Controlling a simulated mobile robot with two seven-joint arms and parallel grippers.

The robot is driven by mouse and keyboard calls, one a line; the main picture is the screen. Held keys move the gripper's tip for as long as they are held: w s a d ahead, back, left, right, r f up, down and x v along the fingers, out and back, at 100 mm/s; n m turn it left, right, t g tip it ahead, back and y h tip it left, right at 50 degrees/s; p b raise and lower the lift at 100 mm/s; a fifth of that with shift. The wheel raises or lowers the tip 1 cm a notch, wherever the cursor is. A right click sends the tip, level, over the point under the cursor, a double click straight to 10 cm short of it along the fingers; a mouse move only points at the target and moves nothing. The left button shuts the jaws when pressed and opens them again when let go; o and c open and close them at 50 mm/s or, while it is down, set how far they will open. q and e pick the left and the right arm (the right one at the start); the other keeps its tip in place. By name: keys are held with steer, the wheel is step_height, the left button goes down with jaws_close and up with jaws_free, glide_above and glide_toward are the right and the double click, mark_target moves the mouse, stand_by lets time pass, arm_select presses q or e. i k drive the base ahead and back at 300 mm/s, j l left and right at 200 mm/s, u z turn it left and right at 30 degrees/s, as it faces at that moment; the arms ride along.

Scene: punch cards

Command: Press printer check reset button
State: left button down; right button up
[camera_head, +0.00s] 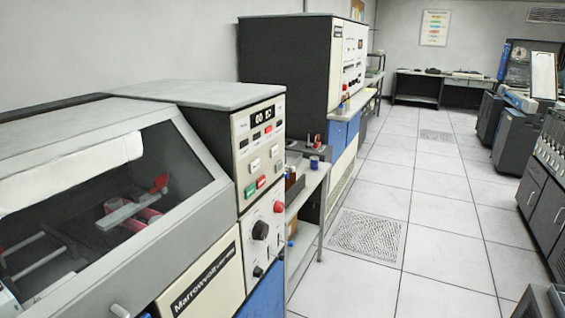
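A grey printer-like machine (60,135) with a sloped clear window fills the left of the view. On its right end is a cream control panel (243,150) with a small numeric display (262,116) and dark indicator windows below it. The panel carries a green button (250,190), a red button (262,182) and pale buttons (255,164). Lower down are a round red button (278,207) and a black dial (260,230). The labels are too small to read, so I cannot tell which button is check reset. Neither of my grippers is in view.
A small shelf (306,181) stands beyond the panel, then a tall black-and-cream cabinet (282,62). Grey cabinets (545,185) line the right. The tiled aisle (440,200) between is clear. A desk (460,88) stands at the back wall.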

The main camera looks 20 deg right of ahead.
mark_target(279, 166)
steer(key=i+l, duration=0.15)
steer(key=l, duration=0.3)
steer(key=i+l, duration=0.1)
steer(key=l, duration=0.35)
steer(key=i+l, duration=0.15)
steer(key=l, duration=0.3)
steer(key=i+l+u, duration=0.1)
steer(key=l, duration=0.35)
steer(key=i+l, duration=0.15)
steer(key=l, duration=0.3)
steer(key=i+l, duration=0.1)
steer(key=l, duration=0.4)
steer(key=i+l, duration=0.15)
steer(key=l, duration=0.3)
